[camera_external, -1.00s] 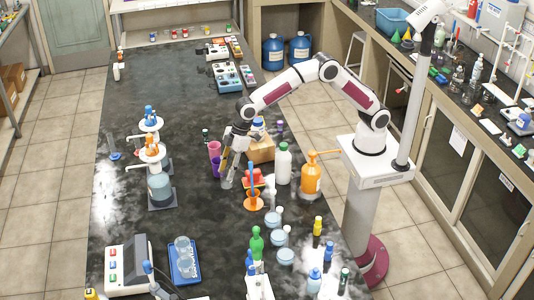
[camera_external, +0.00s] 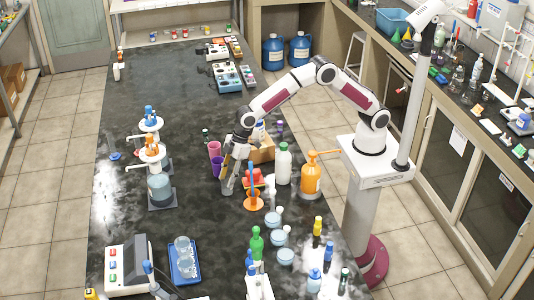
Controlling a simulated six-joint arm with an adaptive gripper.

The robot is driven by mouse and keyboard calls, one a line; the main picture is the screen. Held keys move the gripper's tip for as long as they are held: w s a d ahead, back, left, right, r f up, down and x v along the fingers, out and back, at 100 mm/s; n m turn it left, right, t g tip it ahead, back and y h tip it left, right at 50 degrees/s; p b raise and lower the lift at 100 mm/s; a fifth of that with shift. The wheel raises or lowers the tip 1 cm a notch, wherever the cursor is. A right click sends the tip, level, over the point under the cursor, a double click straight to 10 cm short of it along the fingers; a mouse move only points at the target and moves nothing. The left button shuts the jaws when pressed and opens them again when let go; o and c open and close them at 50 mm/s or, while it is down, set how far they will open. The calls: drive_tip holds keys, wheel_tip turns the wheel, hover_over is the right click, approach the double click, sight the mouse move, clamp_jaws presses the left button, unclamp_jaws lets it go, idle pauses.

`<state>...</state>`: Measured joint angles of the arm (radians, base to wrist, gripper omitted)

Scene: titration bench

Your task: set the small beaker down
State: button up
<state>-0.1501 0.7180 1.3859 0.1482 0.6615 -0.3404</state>
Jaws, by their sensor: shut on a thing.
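My gripper (camera_external: 228,182) points down over the dark bench, left of the red and orange items. It is shut on the small beaker (camera_external: 227,187), a small clear vessel at the fingertips. The fingers hide much of the beaker. The beaker is at or very near the bench top; I cannot tell whether it touches.
A pink cup (camera_external: 215,149) and a purple cup (camera_external: 217,167) stand just behind and left of my gripper. A red block (camera_external: 253,176) and an orange stand (camera_external: 254,203) are close on the right. A white bottle (camera_external: 283,164) stands farther right.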

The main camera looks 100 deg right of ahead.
drive_tip(key=shift+f, duration=0.15)
drive_tip(key=o, duration=1.1)
drive_tip(key=shift+c, duration=0.2)
drive_tip(key=v, duration=1.2)
drive_tip(key=shift+d, duration=0.1)
